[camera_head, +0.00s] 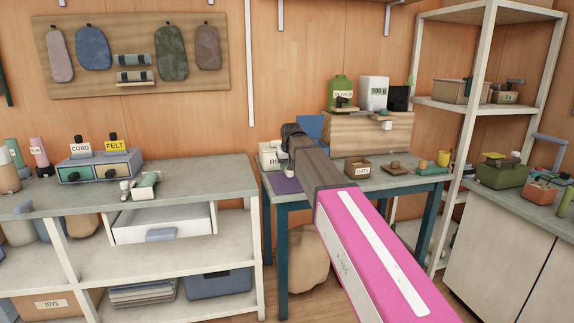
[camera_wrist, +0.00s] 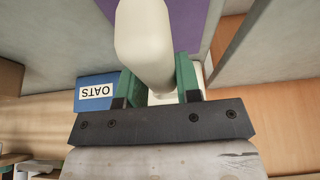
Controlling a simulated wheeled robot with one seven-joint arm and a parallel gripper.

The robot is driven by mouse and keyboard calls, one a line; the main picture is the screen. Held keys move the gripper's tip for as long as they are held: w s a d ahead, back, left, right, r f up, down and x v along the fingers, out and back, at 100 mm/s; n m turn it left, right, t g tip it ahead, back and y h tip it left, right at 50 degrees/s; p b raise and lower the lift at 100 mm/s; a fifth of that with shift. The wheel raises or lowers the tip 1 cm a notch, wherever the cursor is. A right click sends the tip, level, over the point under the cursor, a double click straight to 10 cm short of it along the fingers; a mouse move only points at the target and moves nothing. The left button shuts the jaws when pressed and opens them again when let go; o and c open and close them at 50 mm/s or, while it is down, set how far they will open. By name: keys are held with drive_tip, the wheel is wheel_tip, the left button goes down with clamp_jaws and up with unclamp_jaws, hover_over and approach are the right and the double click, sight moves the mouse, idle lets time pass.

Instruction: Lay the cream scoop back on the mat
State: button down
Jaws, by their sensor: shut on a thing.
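The cream scoop (camera_wrist: 145,40) is between the green fingers of my gripper (camera_wrist: 154,80) in the wrist view, and the gripper is shut on it. Its pale rounded part reaches up to the top edge of that view. The purple mat (camera_wrist: 192,18) shows behind the scoop at the top of the wrist view. In the head view the mat (camera_head: 286,184) lies at the left end of the teal-legged table, below the end of my arm. The scoop and fingertips are hidden in the head view. I cannot tell the scoop's height above the mat.
A blue box labelled OATS (camera_wrist: 97,92) is beside the left finger in the wrist view. A small brown box (camera_head: 358,170) and other small items stand to the right. A grey-topped counter (camera_head: 200,180) adjoins at left.

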sight(287, 185)
drive_tip(key=shift+f, duration=2.6)
drive_tip(key=shift+f, duration=0.45)
drive_tip(key=c, duration=0.7)
unclamp_jaws()
drive_tip(key=shift+c, duration=0.2)
drive_tip(key=v, duration=1)
drive_tip(key=shift+s+d+r, duration=0.1)
drive_tip(key=shift+s+r, duration=0.1)
drive_tip(key=shift+r, duration=0.15)
